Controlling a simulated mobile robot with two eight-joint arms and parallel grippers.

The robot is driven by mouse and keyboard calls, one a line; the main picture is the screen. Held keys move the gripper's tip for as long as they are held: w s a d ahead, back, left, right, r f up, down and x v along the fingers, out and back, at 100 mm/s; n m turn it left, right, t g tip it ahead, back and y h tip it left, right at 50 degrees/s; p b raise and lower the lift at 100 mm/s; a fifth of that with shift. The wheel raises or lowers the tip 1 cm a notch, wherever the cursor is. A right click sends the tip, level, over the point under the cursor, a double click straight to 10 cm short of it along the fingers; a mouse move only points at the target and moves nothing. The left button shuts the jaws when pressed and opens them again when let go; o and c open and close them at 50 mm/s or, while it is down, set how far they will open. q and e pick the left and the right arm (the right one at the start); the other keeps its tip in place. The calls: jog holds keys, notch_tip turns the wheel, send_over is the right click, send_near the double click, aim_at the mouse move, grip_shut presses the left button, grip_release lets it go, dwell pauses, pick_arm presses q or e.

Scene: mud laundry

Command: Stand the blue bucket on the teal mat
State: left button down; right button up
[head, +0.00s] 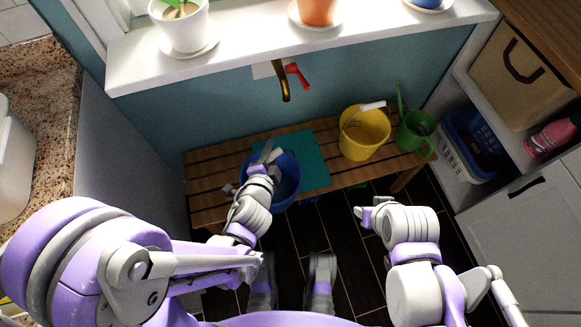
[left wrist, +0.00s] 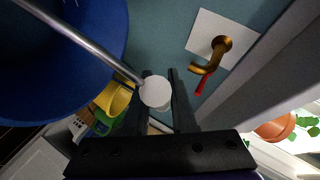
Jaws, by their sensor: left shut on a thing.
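The blue bucket (head: 288,183) hangs or stands at the front of the slatted bench, overlapping the left front part of the teal mat (head: 316,165) in the head view. I cannot tell whether its base touches anything. My left gripper (head: 266,158) is over the bucket, hiding part of it. In the left wrist view my left gripper (left wrist: 158,88) is shut on the white grip of the wire handle, with the blue bucket (left wrist: 55,60) at upper left. My right gripper (head: 370,212) is apart, over the dark floor; its jaws are too unclear to read.
The wooden bench (head: 212,163) carries a yellow bucket (head: 362,135) and a green watering can (head: 414,133) right of the mat. A brass tap (head: 284,88) with a red handle juts from the wall above. A white sill (head: 250,45) with pots overhangs behind.

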pick_arm(q)
notch_tip(320, 180, down, 4)
jog(key=s+d+b, duration=0.2)
jog(key=b, duration=0.1)
jog(key=r+b+x, duration=0.2)
jog(key=x, duration=0.7)
jog(key=w+d+r+b+x, duration=0.1)
jog(key=b+x, duration=0.1)
jog(key=x, duration=0.7)
jog(key=shift+w+r+m+h, duration=0.25)
jog(key=shift+r+m+h, duration=0.05)
jog(key=shift+r, duration=0.1)
pick_arm(e)
notch_tip(320, 180, down, 10)
jog(key=w, duration=0.1)
jog(key=shift+r, duration=0.2)
pick_arm(q)
jog(key=shift+d, duration=0.1)
jog(key=shift+f, duration=0.1)
jog(key=c, duration=0.7)
grip_release()
